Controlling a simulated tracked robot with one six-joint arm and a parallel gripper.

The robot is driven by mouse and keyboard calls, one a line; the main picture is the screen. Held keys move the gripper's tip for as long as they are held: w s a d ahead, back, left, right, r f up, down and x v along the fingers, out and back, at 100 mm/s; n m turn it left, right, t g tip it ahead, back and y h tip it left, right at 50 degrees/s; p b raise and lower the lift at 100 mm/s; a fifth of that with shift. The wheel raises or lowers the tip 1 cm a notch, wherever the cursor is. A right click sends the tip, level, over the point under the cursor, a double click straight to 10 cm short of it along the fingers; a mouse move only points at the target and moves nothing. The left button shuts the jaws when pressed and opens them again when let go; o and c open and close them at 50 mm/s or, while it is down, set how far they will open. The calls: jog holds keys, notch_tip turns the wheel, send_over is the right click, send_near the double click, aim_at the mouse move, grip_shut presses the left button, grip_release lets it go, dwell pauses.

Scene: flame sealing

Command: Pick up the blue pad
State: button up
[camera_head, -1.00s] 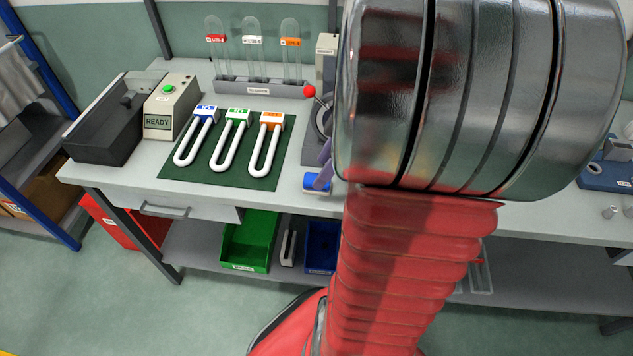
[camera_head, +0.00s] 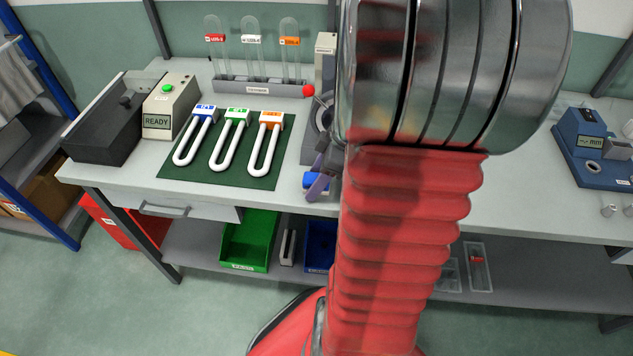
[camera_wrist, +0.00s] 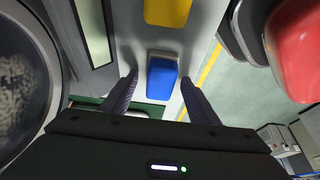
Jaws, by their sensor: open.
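The blue pad (camera_wrist: 161,80) lies on the light bench top near its front edge. In the wrist view it appears between my gripper's two fingertips (camera_wrist: 159,76), with a visible gap on each side. My gripper is open and holds nothing. In the head view the blue pad (camera_head: 309,181) is partly hidden behind a purple-grey finger of my gripper (camera_head: 320,180), and my arm blocks much of the area to its right. I cannot tell how far the fingertips are above the bench.
A yellow pad (camera_wrist: 168,11) lies beyond the blue one. Left are a green mat (camera_head: 178,174) with U-shaped tubes, a READY box (camera_head: 158,122) and a tube rack (camera_head: 245,88). A red-knobbed lever (camera_head: 309,90) stands close behind my gripper. A blue gauge (camera_head: 590,150) stands right.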

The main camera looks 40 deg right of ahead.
aim_at(316, 177)
jog(key=shift+c, duration=0.5)
jog(key=c, duration=1)
jog(key=shift+c, duration=0.2)
notch_tip(316, 177, up, 10)
jog(key=shift+r, duration=0.1)
jog(key=o, duration=0.5)
jog(key=shift+c, duration=0.2)
jog(key=c, duration=0.4)
jog(key=shift+o, duration=0.2)
